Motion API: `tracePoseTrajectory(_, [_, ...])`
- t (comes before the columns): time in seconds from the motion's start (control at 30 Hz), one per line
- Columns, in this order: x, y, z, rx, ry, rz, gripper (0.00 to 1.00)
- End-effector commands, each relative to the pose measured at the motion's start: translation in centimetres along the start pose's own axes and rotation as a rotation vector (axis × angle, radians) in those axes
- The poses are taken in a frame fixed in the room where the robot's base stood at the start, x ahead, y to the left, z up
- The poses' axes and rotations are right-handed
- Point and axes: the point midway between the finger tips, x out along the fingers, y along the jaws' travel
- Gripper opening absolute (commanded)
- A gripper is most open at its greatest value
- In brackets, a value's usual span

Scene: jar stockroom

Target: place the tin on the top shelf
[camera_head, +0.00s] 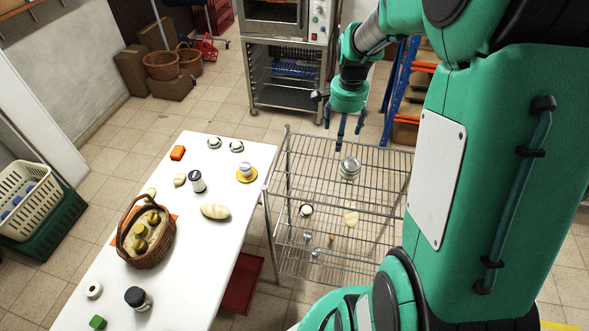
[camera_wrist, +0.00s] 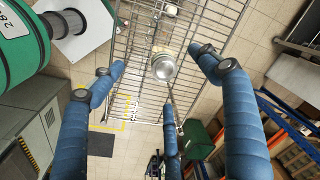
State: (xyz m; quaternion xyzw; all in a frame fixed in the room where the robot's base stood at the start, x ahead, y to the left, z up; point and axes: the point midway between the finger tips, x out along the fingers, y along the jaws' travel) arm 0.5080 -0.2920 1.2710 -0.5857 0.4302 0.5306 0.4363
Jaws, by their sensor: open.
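The tin (camera_head: 349,168) is a small round can with a silvery top and a pale band. It appears to stand upright on the top shelf of the wire rack (camera_head: 312,147), near its middle. My gripper (camera_head: 343,127) is above the far part of the rack, fingers spread and empty, apart from the tin. In the wrist view the tin's round silver lid (camera_wrist: 163,68) shows beyond the blue fingers, between their tips, with the wire shelf around it.
Lower rack shelves hold a white-topped round item (camera_head: 306,210) and other small things. The white table (camera_head: 190,245) at left carries a basket of jars (camera_head: 150,243), bread (camera_head: 215,211) and shakers. An oven (camera_head: 290,20) stands behind. The top shelf around the tin looks clear.

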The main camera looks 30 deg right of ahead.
Motion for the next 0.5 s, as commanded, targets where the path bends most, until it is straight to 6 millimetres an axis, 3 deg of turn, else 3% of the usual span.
tracePoseTrajectory(0.03, [-1.8,-0.5,1.6,-0.057,0.015,-0.017,0.76])
tracePoseTrajectory(0.2, [-6.5,-1.1,7.1,-0.257,0.057,-0.065,0.76])
tracePoseTrajectory(0.5, [-13.1,0.2,16.6,-0.61,0.138,-0.149,0.76])
